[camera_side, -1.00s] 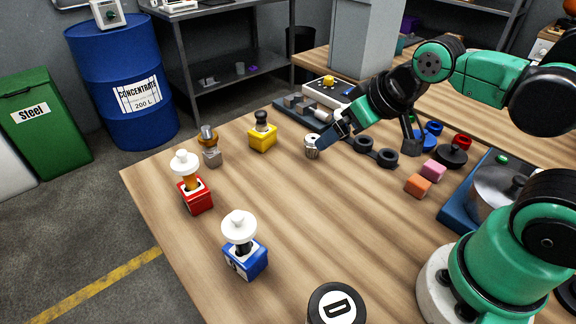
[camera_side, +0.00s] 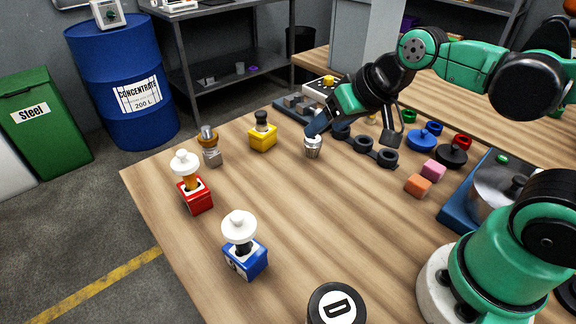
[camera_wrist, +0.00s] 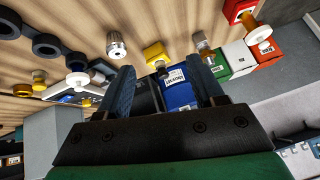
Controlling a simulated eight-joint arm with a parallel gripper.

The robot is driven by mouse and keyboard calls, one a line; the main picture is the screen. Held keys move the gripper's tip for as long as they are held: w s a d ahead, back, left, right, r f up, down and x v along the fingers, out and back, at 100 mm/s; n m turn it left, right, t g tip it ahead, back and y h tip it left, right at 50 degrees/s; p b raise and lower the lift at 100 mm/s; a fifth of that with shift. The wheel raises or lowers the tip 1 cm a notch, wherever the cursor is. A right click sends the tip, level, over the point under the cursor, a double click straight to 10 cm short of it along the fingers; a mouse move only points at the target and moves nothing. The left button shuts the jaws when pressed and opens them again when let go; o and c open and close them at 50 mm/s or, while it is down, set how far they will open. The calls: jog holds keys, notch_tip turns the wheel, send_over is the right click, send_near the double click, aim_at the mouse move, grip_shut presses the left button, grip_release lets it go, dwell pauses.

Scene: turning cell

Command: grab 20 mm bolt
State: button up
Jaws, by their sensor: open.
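My gripper (camera_side: 318,126) is open and empty above the table, and its blue fingers also show in the wrist view (camera_wrist: 164,82). A silver ridged cylinder (camera_side: 312,148) stands upright on the table, just below the fingertips in the side view. It also shows in the wrist view (camera_wrist: 117,46), above the left finger and outside the gap. I cannot tell whether it is the 20 mm bolt; no size marking can be read.
A yellow block with a black knob (camera_side: 262,137) stands left of the cylinder. Black rings (camera_side: 364,145) lie to the right. Red (camera_side: 197,198) and blue (camera_side: 246,260) blocks with white knobs stand at the left and front. The middle of the table is clear.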

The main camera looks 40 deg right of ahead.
jog(key=w+a+m+y, duration=0.3)
jog(key=w+a+m, duration=0.1)
jog(key=w+m, duration=0.25)
jog(key=m+t+y, duration=0.1)
jog(key=m+y, duration=0.3)
jog(key=m, duration=0.2)
send_near(199, 136)
jog(key=s+r, duration=0.3)
jog(key=r, duration=0.1)
jog(key=w+f+m+t+y, duration=0.1)
jog(key=f+m, duration=0.1)
jog(key=m, duration=0.1)
jog(key=w+a+f+m+t+y, duration=0.1)
jog(key=w+f+m+y, duration=0.1)
jog(key=m, duration=0.2)
jog(key=w+f+m+t+y, duration=0.1)
jog(key=w+f+m+y, duration=0.1)
jog(key=f+m, duration=0.1)
jog(key=shift+w+a+m, duration=0.25)
jog(key=shift+a+m, duration=0.1)
jog(key=shift+a, duration=0.05)
jog(key=shift+f+m+t, duration=0.25)
jog(key=shift+m+t, duration=0.05)
jog(key=shift+m, duration=0.2)
jog(key=shift+x, duration=2.8)
grip_shut()
